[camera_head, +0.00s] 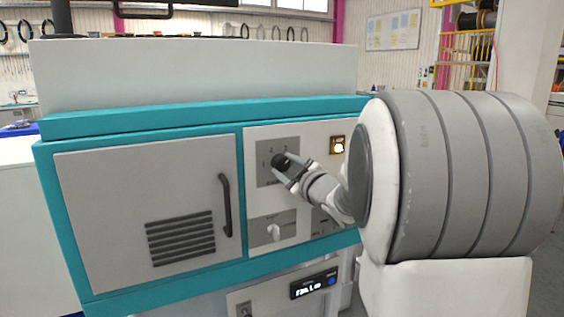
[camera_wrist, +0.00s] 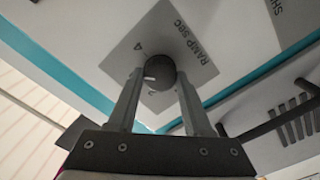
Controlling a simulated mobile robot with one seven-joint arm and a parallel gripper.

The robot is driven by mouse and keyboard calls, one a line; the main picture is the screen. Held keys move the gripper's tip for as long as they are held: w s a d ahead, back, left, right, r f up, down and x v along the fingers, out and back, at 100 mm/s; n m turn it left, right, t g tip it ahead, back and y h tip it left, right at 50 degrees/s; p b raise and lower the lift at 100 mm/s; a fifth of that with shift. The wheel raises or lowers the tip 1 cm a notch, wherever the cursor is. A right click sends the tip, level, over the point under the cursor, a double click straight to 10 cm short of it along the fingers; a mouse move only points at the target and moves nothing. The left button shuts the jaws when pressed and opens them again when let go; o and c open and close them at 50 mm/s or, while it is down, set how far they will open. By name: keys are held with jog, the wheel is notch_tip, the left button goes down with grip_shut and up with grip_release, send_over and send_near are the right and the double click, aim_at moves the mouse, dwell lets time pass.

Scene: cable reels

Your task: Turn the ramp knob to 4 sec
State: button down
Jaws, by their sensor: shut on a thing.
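The ramp knob (camera_wrist: 160,74) is a round black knob on a grey plate (camera_wrist: 118,58) lettered RAMP SEC. Its white pointer mark faces left in the wrist view, between the printed 4 (camera_wrist: 138,47) and another digit partly hidden near the knob's lower edge. My gripper (camera_wrist: 160,84) is shut on the knob, one finger on each side. In the head view the knob (camera_head: 280,160) sits on the upper grey plate of the white panel, with 1, 2 and 3 visible around it; my gripper (camera_head: 290,168) reaches it from the right and hides that side.
A lit yellow switch (camera_head: 338,145) is right of the knob, close to my arm. A lower plate with a light-coloured knob (camera_head: 274,231) is below. A cabinet door with a black handle (camera_head: 225,205) stands to the left. A small display (camera_head: 314,283) is underneath.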

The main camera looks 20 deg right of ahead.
jog(key=m+p, duration=0.2)
jog(key=m, duration=0.3)
jog(key=shift+r, duration=0.15)
jog(key=shift+m+p, duration=0.95)
jog(key=shift+m, duration=0.75)
jog(key=shift+c, duration=1.6)
grip_release()
jog(key=s+p, duration=0.1)
jog(key=s, duration=1.6)
jog(key=shift+s+d, duration=0.2)
jog(key=shift+d, duration=0.1)
